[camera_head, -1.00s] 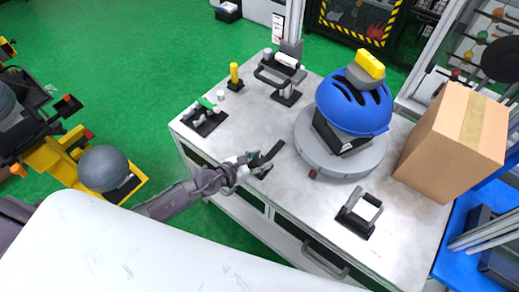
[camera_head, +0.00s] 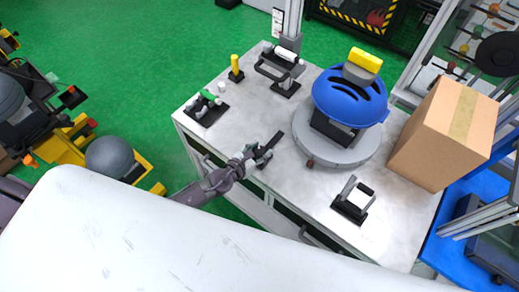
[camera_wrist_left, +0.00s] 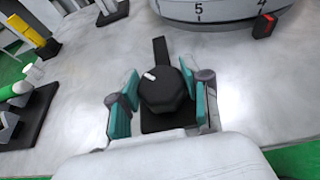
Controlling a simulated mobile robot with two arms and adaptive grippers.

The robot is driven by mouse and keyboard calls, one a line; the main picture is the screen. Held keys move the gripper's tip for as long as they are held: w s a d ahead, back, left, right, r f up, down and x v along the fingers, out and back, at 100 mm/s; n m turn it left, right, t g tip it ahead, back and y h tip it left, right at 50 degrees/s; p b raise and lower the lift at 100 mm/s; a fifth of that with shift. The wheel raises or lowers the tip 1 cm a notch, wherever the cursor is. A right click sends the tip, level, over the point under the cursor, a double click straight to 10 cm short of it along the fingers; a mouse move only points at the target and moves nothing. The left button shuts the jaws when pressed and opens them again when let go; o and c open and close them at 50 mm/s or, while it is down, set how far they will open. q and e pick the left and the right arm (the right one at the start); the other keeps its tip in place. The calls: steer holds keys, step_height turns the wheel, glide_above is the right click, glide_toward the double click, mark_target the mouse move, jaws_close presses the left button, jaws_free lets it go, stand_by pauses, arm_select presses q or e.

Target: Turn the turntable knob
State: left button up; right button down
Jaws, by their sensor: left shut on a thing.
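The turntable knob is a black faceted knob with a white mark, seen in the left wrist view (camera_wrist_left: 165,92). It sits on a dark plate, and a flat dark bar runs from it toward the turntable. My left gripper (camera_head: 258,155) is low over the table's front edge, with its teal-padded fingers (camera_wrist_left: 163,100) on both sides of the knob, shut on it. The round grey turntable (camera_head: 313,150) carries a dark block and a blue helmet (camera_head: 345,103) with a yellow top piece. Its numbered rim shows 5 and 4 beside a red marker (camera_wrist_left: 265,24). My right gripper is out of view.
A cardboard box (camera_head: 435,135) stands right of the turntable. A dark fixture with a white frame (camera_head: 354,200) is at front right. A yellow post (camera_head: 235,67) and a panel with a green lever (camera_head: 205,106) are at the left.

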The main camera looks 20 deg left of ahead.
arm_select(q)
steer(key=o, duration=1.2)
steer(key=shift+c, duration=0.2)
steer(key=v, duration=1.2)
